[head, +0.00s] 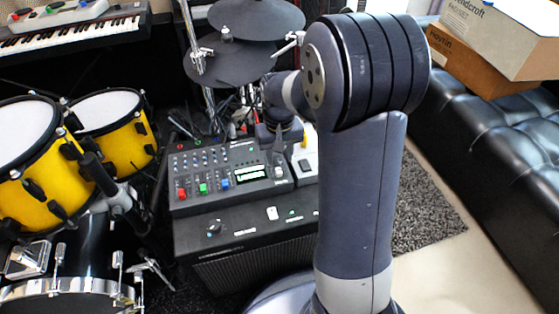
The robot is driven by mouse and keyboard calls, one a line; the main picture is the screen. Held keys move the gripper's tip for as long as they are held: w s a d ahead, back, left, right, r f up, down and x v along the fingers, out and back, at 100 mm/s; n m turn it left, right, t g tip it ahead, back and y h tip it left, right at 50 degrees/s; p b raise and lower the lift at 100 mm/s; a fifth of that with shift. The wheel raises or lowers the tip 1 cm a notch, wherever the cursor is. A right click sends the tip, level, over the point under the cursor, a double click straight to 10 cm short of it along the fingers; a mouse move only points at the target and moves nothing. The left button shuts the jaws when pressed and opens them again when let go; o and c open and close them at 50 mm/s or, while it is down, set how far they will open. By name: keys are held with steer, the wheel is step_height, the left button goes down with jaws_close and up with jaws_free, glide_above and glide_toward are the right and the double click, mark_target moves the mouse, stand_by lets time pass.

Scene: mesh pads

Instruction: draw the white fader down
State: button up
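A dark grey mixer panel (236,190) sits on a black amplifier-like box. It has a red fader (181,194), a green fader (203,188) and a blue fader (225,184) along its front. A small white cap (279,172), which looks like the white fader, is at the panel's right end, right of the lit display (250,174). My gripper (278,152) points down just above and behind the white cap in the picture. The fingers look narrow and dark; whether they are apart, or touch the cap, is too small to tell.
The black box (240,238) below carries a knob and a white switch (272,213). A white and yellow device (305,160) stands right beside the mixer. Yellow drums (120,130) are at left, cymbals (256,20) behind. My arm covers the area right of the mixer.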

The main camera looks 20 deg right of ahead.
mark_target(280, 173)
step_height(280, 173, up, 5)
steer(key=shift+p, duration=0.65)
steer(key=shift+f, duration=0.1)
